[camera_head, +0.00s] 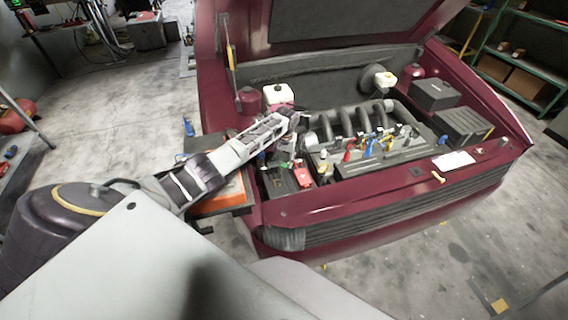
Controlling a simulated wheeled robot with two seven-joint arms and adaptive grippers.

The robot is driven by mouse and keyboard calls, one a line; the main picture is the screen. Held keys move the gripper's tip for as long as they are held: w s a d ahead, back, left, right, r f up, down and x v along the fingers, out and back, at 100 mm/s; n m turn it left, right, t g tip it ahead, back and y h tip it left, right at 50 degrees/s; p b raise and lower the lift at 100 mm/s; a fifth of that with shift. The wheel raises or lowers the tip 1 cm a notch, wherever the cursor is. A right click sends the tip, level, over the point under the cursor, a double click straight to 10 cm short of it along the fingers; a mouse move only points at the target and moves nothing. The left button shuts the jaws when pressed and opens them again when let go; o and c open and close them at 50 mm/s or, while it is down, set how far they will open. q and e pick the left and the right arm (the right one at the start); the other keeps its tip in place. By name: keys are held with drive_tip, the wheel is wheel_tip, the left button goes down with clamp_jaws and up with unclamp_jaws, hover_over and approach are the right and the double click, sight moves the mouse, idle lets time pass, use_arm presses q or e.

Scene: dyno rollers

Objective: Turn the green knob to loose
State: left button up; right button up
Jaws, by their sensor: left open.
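A small green part (284,164), too small to tell clearly as the green knob, shows at the left of the engine bay, beside a red part (302,175) on a dark block. My left arm reaches in from the left over the car's front corner. My left gripper (298,122) is open, above and slightly behind the green part, and apart from it as far as I can tell. Its fingertips are small and partly lost against the engine parts. My right gripper is out of view.
The dark red car (365,207) has its hood raised. Engine pipes (347,121) and several coloured handles (368,147) lie right of my gripper. A white reservoir (277,95) stands behind it. An orange-edged tray (216,203) sits under my left forearm.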

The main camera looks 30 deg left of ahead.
sight(284, 165)
use_arm(q)
drive_tip(key=shift+f, duration=1.15)
clamp_jaws()
